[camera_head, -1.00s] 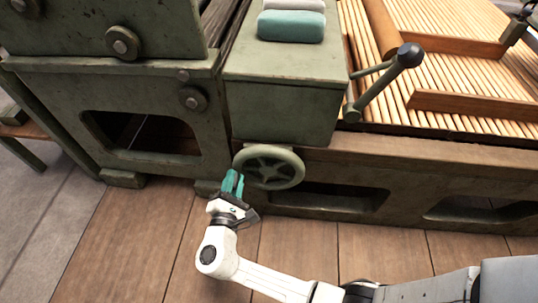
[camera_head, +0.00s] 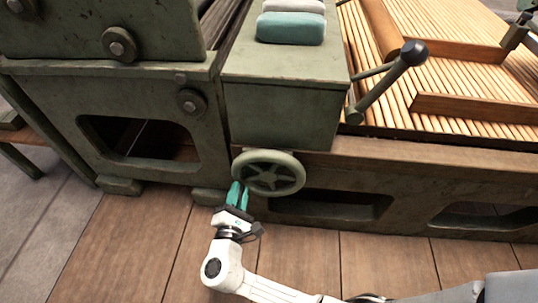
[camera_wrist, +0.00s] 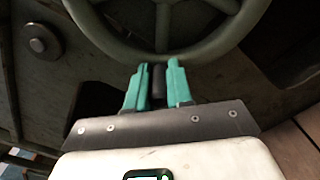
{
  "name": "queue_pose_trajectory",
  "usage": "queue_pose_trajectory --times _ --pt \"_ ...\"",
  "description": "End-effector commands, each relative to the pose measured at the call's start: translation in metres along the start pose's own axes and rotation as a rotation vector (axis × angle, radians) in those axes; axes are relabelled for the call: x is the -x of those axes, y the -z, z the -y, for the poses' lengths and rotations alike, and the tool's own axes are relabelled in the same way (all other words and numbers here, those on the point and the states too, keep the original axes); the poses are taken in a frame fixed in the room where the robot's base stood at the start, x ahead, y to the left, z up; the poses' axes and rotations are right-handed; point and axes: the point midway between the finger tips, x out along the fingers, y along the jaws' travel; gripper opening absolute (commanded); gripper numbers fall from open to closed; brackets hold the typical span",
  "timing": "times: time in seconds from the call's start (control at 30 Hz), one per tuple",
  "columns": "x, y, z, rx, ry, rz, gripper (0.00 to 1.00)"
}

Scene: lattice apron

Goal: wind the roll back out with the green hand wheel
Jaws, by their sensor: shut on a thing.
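The green hand wheel (camera_head: 269,173) is upright on the front of the machine, below a green box housing. It has a round rim and several spokes. My gripper (camera_head: 239,188) is at the lower left of its rim, with teal fingers pointing up. In the wrist view, the wheel (camera_wrist: 165,52) fills the top. My gripper (camera_wrist: 158,68) is shut there on a dark peg-like handle (camera_wrist: 158,82) by the bottom of the rim. Where the handle joins the wheel is hidden. The wooden roll (camera_head: 380,28) lies over the slatted bed at the upper right.
A lever with a black knob (camera_head: 413,52) sticks up right of the green housing (camera_head: 285,105). A teal block (camera_head: 291,28) and a pale block lie on the housing. Machine frame openings are on both sides of the wheel. The wooden floor (camera_head: 130,245) in front is clear.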

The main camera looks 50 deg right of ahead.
Motion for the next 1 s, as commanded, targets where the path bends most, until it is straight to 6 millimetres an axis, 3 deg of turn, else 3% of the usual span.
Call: queue_pose_trajectory --times 0.3,0.67,1.0 --pt "-0.002 0.003 0.037 0.001 0.006 0.003 0.00" --pt "-0.001 0.002 0.038 0.000 0.003 -0.001 0.00" --pt "0.000 -0.010 0.072 0.002 0.003 0.000 0.00"
